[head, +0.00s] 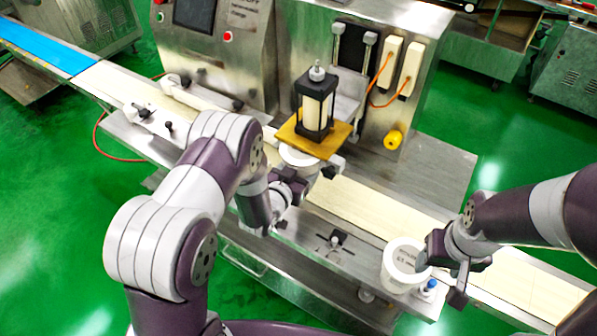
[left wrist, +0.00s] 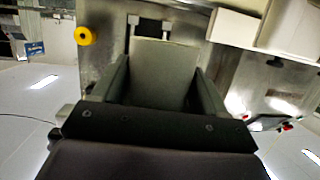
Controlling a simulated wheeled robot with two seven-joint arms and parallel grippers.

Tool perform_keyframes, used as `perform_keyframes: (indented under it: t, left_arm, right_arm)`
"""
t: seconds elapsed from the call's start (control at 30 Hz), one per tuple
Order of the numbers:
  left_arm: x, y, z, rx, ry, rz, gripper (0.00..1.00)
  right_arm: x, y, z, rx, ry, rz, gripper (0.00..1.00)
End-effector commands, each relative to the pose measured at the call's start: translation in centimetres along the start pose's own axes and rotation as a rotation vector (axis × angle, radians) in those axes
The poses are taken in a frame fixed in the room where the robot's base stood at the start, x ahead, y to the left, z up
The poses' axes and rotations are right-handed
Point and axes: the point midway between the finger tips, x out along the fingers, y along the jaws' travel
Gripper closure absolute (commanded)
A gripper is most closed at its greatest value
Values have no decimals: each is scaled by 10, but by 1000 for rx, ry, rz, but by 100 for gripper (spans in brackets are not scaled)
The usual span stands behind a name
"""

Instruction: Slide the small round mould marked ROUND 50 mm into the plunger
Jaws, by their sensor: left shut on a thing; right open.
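A black-framed plunger unit (head: 315,104) with a pale core stands upright on a yellow plate (head: 333,140) in front of the machine. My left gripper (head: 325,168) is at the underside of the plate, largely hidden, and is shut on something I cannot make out. A white rounded part (head: 299,155) shows there; I cannot tell what it is. In the left wrist view a grey surface (left wrist: 165,72) fills the space between the fingers. A white round tub (head: 398,268) bears dark lettering too small to read. My right gripper (head: 448,272) is open beside it.
A small blue-topped piece (head: 430,286) stands by the tub. A pale conveyor belt (head: 365,205) runs diagonally past the machine. A yellow knob (head: 393,140) is on the machine's front; it also shows in the left wrist view (left wrist: 84,36). The steel deck (head: 430,170) right of the plunger is clear.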

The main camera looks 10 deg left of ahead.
Motion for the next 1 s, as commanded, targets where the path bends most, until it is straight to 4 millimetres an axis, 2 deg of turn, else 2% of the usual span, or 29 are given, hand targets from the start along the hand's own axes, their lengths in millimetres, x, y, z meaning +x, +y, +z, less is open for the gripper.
perform_keyframes:
  t: [0.6, 1.0]
  left_arm:
    - [6, 1, -2, 0, 1, 0, 100]
    - [21, 2, -6, -1, 1, 0, 100]
  right_arm:
    - [3, 0, 0, 0, 0, 0, 41]
    - [9, 0, 1, 0, 0, 0, 41]
